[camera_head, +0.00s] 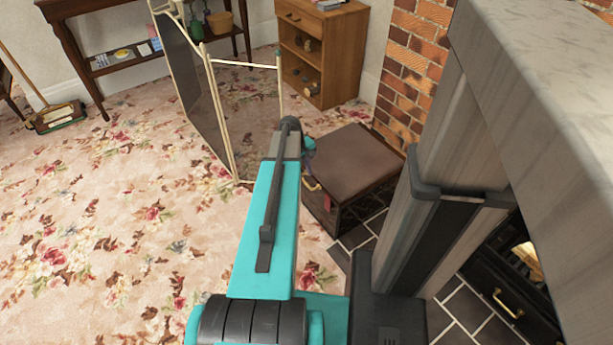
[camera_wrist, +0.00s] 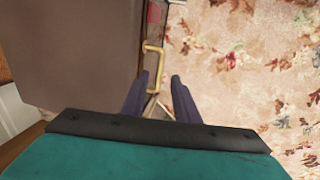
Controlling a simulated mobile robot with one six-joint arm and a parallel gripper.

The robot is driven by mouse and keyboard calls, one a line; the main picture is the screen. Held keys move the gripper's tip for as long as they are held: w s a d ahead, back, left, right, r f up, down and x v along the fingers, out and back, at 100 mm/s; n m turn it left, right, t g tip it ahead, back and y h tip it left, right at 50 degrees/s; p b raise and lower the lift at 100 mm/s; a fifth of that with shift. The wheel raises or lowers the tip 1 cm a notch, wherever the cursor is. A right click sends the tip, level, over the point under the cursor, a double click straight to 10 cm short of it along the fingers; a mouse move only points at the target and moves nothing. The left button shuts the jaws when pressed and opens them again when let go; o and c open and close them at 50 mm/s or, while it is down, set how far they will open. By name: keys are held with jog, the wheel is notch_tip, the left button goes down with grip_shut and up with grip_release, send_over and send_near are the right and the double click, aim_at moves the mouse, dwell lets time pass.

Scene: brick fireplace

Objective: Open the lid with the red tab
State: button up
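The dark box with a brown padded lid (camera_head: 352,158) stands beside the brick hearth, and the lid looks shut. A small red tab (camera_head: 327,203) hangs at its front edge; it also shows at the top of the wrist view (camera_wrist: 153,12). A brass handle (camera_head: 312,185) is on the box's front side, left of the tab. In the wrist view the handle (camera_wrist: 154,62) is just ahead of and partly between my fingertips. My gripper (camera_wrist: 160,76) is open, its two dark fingers apart and empty. I cannot tell whether a finger touches the box. My arm hides part of the box's left side.
A folding fire screen (camera_head: 233,120) stands left of the box. A wooden shelf unit (camera_head: 318,60) is behind it. The brick wall and stone mantel (camera_head: 545,90) bound the right side. Floral carpet (camera_head: 120,230) is clear at the left.

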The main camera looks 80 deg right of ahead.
aim_at(306, 183)
jog(key=shift+s+d+f+b, duration=0.1)
jog(key=shift+f+b, duration=0.05)
jog(key=shift+f, duration=0.65)
jog(key=shift+s+d+f+b, duration=0.15)
jog(key=shift+f+b, duration=0.05)
jog(key=shift+f, duration=0.6)
jog(key=shift+s+d+f+b, duration=0.1)
jog(key=shift+f+b, duration=0.05)
jog(key=shift+f, duration=0.65)
